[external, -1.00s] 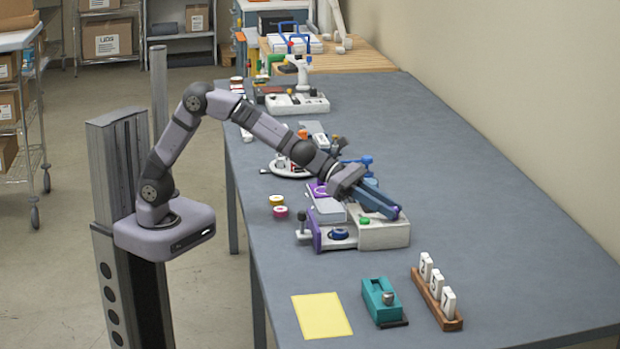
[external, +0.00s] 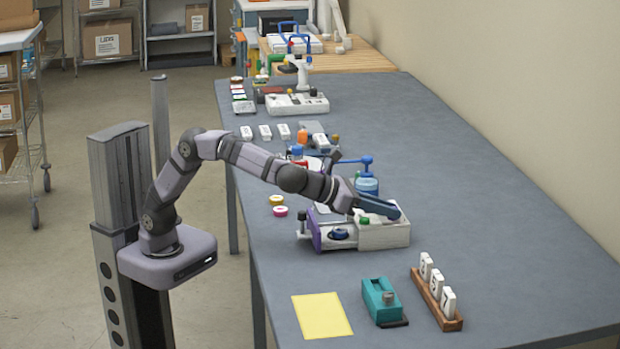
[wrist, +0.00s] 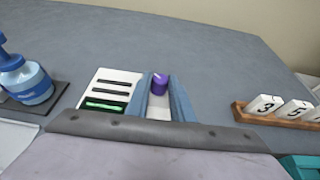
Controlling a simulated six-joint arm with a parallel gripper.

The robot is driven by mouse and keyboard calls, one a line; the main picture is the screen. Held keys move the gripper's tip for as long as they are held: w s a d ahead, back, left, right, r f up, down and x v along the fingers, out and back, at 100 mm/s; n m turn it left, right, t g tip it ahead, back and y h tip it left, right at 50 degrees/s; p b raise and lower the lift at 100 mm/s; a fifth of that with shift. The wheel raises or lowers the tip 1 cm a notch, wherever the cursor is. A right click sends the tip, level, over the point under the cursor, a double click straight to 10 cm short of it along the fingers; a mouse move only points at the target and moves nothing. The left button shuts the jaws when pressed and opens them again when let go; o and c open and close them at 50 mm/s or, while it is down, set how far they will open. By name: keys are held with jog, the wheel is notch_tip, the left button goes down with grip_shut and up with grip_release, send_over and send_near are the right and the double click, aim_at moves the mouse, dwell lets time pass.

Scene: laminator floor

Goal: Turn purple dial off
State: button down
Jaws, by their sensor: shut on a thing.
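The purple dial (wrist: 159,84) is on the white top of the machine, which shows in the external view (external: 385,238). In the wrist view the dial sits between the tips of the two blue fingers of my gripper (wrist: 161,86), which is shut on it. In the external view my gripper (external: 394,211) reaches over the right part of the machine, and its fingers hide the dial. A panel with dark slots (wrist: 117,84) and one green lit slot (wrist: 104,105) lies left of the fingers. The dial's pointer mark is too small to read.
A blue bottle (wrist: 27,80) stands left of the machine. A wooden rack with white number tiles (external: 437,303), a teal device (external: 382,300) and a yellow sheet (external: 321,315) lie nearer the front. The table right of the machine is clear.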

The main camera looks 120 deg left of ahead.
jog(key=shift+w+d+r+n+g+y+p, duration=0.15)
jog(key=shift+n+g+y+p, duration=0.3)
jog(key=shift+p, duration=0.8)
jog(key=shift+r+n+g+y+p, duration=0.1)
jog(key=shift+n+g+y+p, duration=0.35)
jog(key=shift+p, duration=0.8)
jog(key=shift+w+d+r+n+g+y+p, duration=0.15)
jog(key=shift+n+g+p, duration=0.45)
jog(key=shift+p, duration=0.65)
jog(key=n+g+p, duration=0.1)
jog(key=p, duration=0.2)
jog(key=y+p, duration=0.1)
jog(key=p, duration=0.3)
jog(key=shift+w+r+n+g, duration=0.15)
jog(key=shift+n+g, duration=0.25)
jog(key=n+g+p, duration=0.1)
jog(key=p, duration=0.3)
jog(key=shift+f+y, duration=0.25)
jog(key=shift+f+p, duration=0.15)
jog(key=shift+p, duration=0.3)
jog(key=c, duration=1.6)
grip_release()
jog(key=shift+f, duration=0.1)
jog(key=shift+o, duration=0.2)
jog(key=b+v, duration=0.1)
jog(key=v, duration=0.6)
